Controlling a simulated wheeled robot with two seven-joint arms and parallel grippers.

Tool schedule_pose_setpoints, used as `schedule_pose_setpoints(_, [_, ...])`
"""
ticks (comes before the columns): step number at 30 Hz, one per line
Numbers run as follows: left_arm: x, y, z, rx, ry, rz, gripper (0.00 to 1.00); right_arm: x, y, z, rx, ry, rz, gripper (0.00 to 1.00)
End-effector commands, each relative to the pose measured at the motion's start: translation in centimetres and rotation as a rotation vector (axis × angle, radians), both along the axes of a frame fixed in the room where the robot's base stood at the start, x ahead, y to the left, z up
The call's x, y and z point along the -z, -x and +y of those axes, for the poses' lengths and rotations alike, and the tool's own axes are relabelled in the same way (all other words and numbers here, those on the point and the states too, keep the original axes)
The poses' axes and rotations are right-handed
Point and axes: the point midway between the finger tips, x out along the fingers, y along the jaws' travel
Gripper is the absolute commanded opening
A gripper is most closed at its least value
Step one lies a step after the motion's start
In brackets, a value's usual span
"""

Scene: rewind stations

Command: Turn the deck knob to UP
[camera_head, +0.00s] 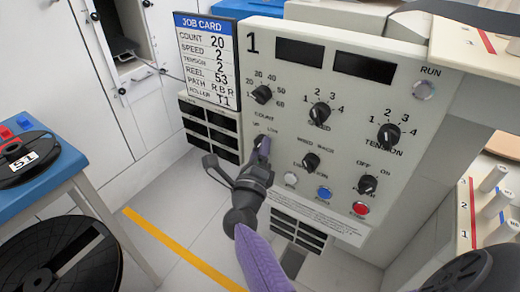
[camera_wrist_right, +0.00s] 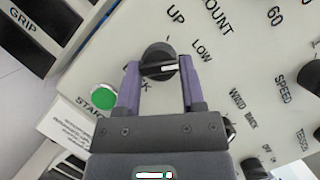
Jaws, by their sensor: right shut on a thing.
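The deck knob (camera_wrist_right: 158,58) is a round black knob on the pale control panel (camera_head: 338,143), between the UP and LOW labels and the partly hidden deck label. In the right wrist view its white mark lies to the right, on the LOW side rather than toward UP. My right gripper (camera_wrist_right: 160,72) is shut on the knob, with one purple finger on each side of it. In the head view my right gripper (camera_head: 262,148) reaches the panel's lower left and mostly hides the knob. My left gripper is not in view.
Other black knobs, such as the count knob (camera_head: 262,94) and speed knob (camera_head: 319,113), sit nearby. A green start button (camera_wrist_right: 103,96) is close to the left finger in the wrist view. The job card (camera_head: 206,62) stands left of the panel. A blue table (camera_head: 60,165) stands far left.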

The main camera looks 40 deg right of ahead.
Motion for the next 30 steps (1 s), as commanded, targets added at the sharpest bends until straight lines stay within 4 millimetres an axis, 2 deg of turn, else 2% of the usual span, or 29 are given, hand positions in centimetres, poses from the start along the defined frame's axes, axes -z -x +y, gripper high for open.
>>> schedule_pose_setpoints(5, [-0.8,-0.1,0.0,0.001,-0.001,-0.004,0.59,-0.2,0.0,0.0,-0.001,0.014,0.036,0.0])
schedule_pose_setpoints(11, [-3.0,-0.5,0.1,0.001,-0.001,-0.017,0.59,-0.7,0.1,0.0,-0.002,0.056,0.142,0.0])
schedule_pose_setpoints(21, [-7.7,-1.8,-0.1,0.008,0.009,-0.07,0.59,-1.2,0.1,0.0,-0.003,0.175,0.43,0.0])
schedule_pose_setpoints(30, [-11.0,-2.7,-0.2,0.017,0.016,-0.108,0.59,-1.2,0.1,0.1,-0.005,0.279,0.681,0.0])
